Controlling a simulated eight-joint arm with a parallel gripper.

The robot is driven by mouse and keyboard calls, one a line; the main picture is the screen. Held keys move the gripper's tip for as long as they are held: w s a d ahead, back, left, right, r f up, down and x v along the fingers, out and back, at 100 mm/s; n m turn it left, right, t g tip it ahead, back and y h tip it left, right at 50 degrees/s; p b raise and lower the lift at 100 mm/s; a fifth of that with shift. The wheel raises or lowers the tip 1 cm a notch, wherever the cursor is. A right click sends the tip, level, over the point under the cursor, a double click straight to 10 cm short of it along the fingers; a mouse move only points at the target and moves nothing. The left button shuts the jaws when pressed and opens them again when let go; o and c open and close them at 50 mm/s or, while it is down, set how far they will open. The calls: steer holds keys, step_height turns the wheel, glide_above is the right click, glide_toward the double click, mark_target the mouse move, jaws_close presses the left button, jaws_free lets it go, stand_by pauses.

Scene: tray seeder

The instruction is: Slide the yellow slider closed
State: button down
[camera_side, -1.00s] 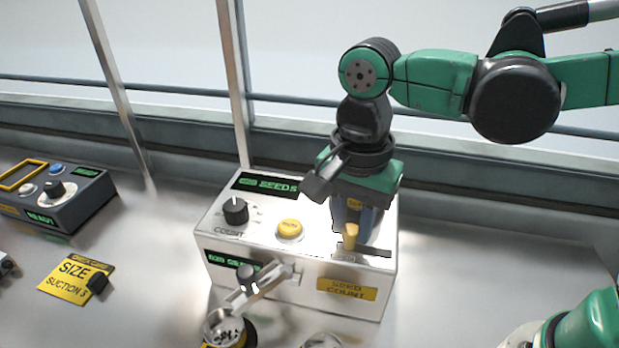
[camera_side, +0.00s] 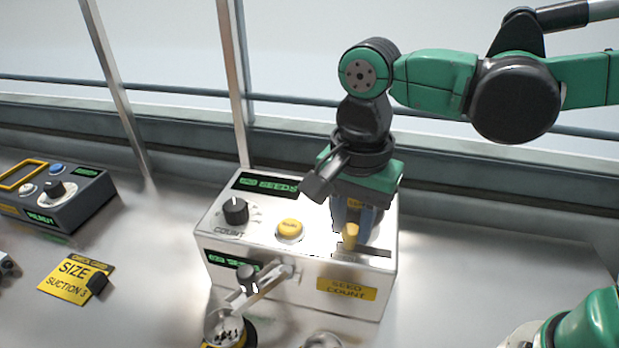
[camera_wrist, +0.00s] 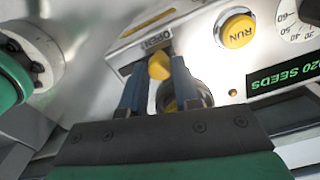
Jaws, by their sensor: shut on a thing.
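The yellow slider (camera_side: 350,236) is a small knob in a dark slot on top of the white seed-count box (camera_side: 215,228), near its front right. In the wrist view the slider (camera_wrist: 159,67) sits between my two blue fingertips, beside a plate marked OPEN (camera_wrist: 155,41). My gripper (camera_side: 355,232) points down over the box and is shut on the slider. The slot (camera_side: 375,252) shows dark to the right of the knob in the side view. Part of the knob and slot is hidden by the fingers.
The yellow RUN button (camera_side: 290,228) and black COUNT dial (camera_side: 235,210) are left of my gripper on the box. A spout arm (camera_side: 262,285) with a cup of seeds (camera_side: 226,328) stands in front. A dark control box (camera_side: 55,198) stands far left.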

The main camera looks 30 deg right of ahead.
mark_target(382, 253)
steer(key=shift+s+d, duration=1.45)
steer(key=c, duration=0.6)
jaws_free()
steer(key=shift+r, duration=2.8)
